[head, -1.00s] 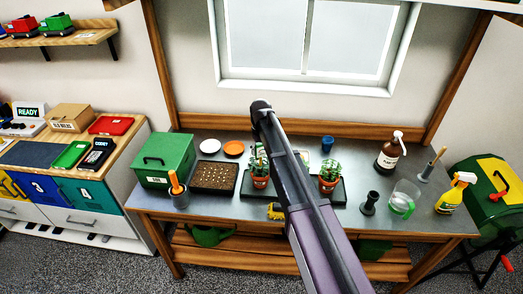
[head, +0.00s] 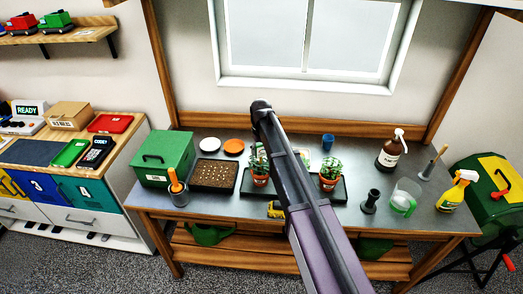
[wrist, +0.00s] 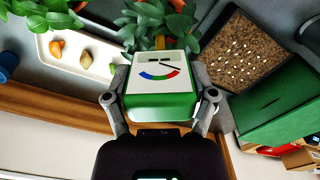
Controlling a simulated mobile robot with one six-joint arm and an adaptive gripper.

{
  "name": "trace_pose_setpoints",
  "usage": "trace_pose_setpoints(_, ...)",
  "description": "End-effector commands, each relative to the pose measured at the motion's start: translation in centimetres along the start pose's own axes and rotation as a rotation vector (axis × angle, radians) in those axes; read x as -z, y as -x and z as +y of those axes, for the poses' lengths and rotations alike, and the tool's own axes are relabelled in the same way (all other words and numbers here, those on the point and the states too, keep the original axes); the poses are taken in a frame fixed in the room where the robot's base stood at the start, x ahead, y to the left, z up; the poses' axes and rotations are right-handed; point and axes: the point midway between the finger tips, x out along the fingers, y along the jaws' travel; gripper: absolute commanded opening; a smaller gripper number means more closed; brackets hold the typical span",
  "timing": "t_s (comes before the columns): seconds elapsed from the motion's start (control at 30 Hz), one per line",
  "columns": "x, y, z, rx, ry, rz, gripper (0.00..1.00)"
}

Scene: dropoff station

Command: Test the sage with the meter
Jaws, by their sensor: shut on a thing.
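My gripper (wrist: 160,108) is shut on the meter (wrist: 155,72), a green block with a white face, a red, green and blue dial and a dark needle. I cannot tell which is the sage. My arm hides the gripper and meter in the head view.
A green box (head: 163,158), a seed tray (head: 214,175) and a trowel holder (head: 179,196) stand left on the bench. A brown bottle (head: 390,153), glass jug (head: 404,196) and spray bottle (head: 453,192) stand right. A white tray (wrist: 82,62) with bulb-like pieces lies near the plants.

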Motion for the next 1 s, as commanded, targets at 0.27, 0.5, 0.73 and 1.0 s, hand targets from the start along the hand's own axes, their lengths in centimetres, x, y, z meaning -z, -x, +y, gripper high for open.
trace_pose_setpoints(0.27, 0.0, -0.1, 0.0, 0.000, 0.000, 0.000, 0.16)
trace_pose_setpoints(0.5, 0.0, -0.6, 0.0, 0.000, 0.000, 0.000, 0.16)
trace_pose_setpoints(0.73, 0.0, -1.0, 0.0, 0.000, 0.000, 0.000, 0.16)
trace_pose_setpoints(1.0, 0.0, -1.2, 0.0, 0.000, 0.000, 0.000, 0.16)
